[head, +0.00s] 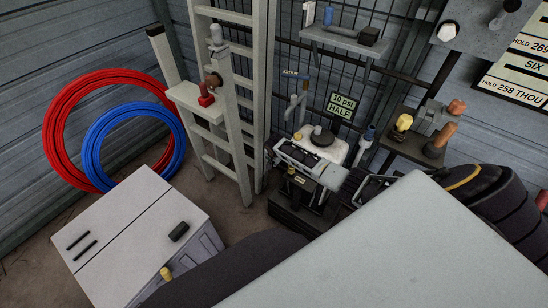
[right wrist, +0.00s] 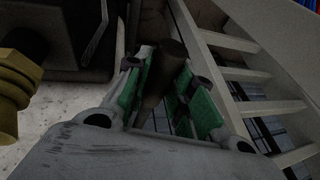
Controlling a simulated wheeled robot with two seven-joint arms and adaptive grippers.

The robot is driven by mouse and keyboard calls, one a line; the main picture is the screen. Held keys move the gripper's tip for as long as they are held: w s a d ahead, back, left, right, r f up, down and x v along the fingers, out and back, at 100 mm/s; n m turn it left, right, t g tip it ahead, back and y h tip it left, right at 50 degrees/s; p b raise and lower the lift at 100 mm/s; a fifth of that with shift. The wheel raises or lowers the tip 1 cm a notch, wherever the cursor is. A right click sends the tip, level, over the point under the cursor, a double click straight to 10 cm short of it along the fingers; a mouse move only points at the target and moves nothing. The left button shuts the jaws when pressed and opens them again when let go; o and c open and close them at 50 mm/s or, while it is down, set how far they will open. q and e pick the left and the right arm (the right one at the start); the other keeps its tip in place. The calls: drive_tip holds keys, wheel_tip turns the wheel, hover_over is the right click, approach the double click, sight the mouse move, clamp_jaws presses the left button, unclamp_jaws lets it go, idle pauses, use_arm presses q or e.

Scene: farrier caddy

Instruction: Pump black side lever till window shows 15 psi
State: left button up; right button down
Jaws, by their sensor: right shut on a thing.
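A white tank unit (head: 338,150) with a round black cap stands on a dark base at the centre right in the head view. My right gripper (head: 284,150) reaches across the front of it from the right. In the right wrist view its green-padded fingers (right wrist: 168,90) are shut on a dark rod-like handle (right wrist: 170,62), which looks like the black side lever. In the head view the gripper hides the lever. A small sign (head: 341,104) behind the tank reads "10 PSI HALF". I cannot make out a pressure window reading. My left gripper is not in view.
A pale ladder (head: 230,120) stands just left of the tank. A brass fitting (right wrist: 14,88) is close at left in the wrist view. Red (head: 60,135) and blue hose coils (head: 93,140) lean at the left wall. A white cabinet (head: 140,240) stands at lower left.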

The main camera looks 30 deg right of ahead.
drive_tip(key=shift+s+f+h, duration=0.2)
drive_tip(key=shift+s+f, duration=0.05)
drive_tip(key=shift+f, duration=0.4)
drive_tip(key=shift+s+f+h, duration=0.2)
drive_tip(key=shift+f, duration=0.45)
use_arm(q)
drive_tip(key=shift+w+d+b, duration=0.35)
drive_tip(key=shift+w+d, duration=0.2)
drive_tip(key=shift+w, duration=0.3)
use_arm(e)
drive_tip(key=shift+s+f, duration=0.2)
drive_tip(key=shift+f, duration=0.2)
drive_tip(key=c, duration=1.6)
unclamp_jaws()
drive_tip(key=shift+c, duration=0.2)
drive_tip(key=o, duration=0.4)
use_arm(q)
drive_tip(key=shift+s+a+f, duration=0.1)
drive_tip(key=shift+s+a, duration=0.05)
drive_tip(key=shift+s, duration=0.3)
use_arm(e)
drive_tip(key=shift+o, duration=0.2)
drive_tip(key=shift+w+r, duration=0.1)
drive_tip(key=shift+r, duration=0.05)
